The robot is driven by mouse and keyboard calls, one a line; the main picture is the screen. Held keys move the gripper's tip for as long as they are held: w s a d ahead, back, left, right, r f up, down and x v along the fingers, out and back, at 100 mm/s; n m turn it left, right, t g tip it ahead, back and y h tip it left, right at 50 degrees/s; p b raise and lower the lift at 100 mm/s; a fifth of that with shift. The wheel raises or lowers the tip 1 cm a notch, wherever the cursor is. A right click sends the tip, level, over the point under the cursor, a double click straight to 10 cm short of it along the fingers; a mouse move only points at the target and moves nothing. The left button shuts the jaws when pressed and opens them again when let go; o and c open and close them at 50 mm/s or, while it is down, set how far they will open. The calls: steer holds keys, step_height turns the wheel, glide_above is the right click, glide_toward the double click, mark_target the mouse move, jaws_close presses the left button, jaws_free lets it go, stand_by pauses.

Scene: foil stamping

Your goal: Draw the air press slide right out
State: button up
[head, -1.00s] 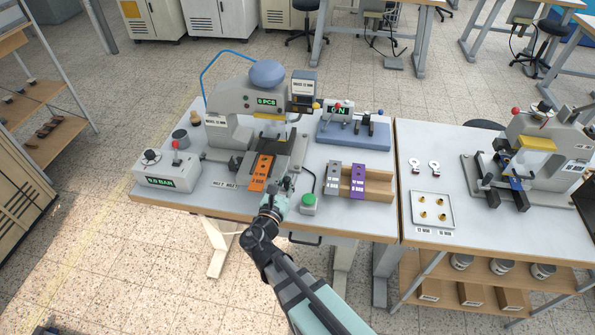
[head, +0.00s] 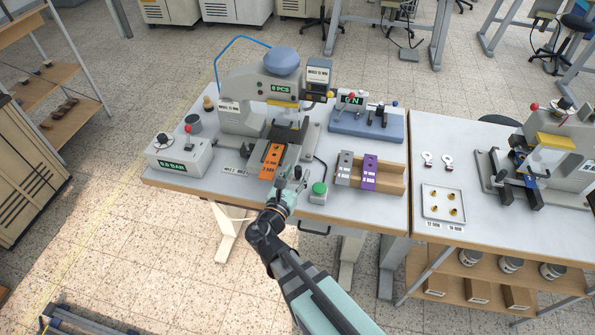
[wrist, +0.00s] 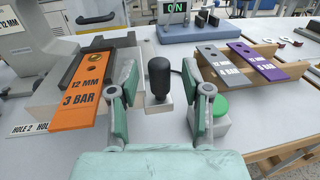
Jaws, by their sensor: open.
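The air press (head: 256,98), grey with a blue dome, stands on the left table. Its slide lies low under the head, with an orange plate (head: 271,163) marked 12 MM 3 BAR over its front; the plate also shows in the wrist view (wrist: 82,88). A black upright knob (wrist: 158,78) on a pale grey base stands right of the plate in the wrist view. My gripper (head: 294,176) is at the front of the press. In the wrist view my gripper (wrist: 160,82) is open, one finger on each side of the knob, with visible gaps. Contact is not visible.
A green button (head: 319,188) stands just right of my gripper. A wooden rack (head: 393,180) with grey and purple plates is further right. A regulator box (head: 180,158) stands left, and a blue gauge fixture (head: 365,125) behind. The second table holds another press (head: 560,155).

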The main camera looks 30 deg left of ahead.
steer(key=s+d, duration=0.1)
steer(key=s, duration=0.9)
steer(key=shift+s, duration=0.35)
steer(key=shift+d+m, duration=0.1)
steer(key=shift+m, duration=0.2)
steer(key=s+d+f+m+g+h, duration=0.1)
steer(key=d+f+m+g+h, duration=0.3)
steer(key=d+f+m+g, duration=0.55)
steer(key=d+f+m+g+h, duration=0.35)
steer(key=d+f+m, duration=0.65)
steer(key=d+f, duration=0.45)
steer(key=s+d+f+m+g+y, duration=0.2)
steer(key=s+d+f+m+g, duration=0.4)
steer(key=d, duration=0.4)
steer(key=s+d+f+m+g+y, duration=0.3)
steer(key=s+d+f+m+g, duration=0.2)
steer(key=s+d+f+m, duration=0.3)
steer(key=s+d+m, duration=0.2)
steer(key=d+m, duration=0.1)
steer(key=shift+d+f+g+y, duration=0.15)
steer(key=shift+f+g+y, duration=0.2)
steer(key=shift+g, duration=0.05)
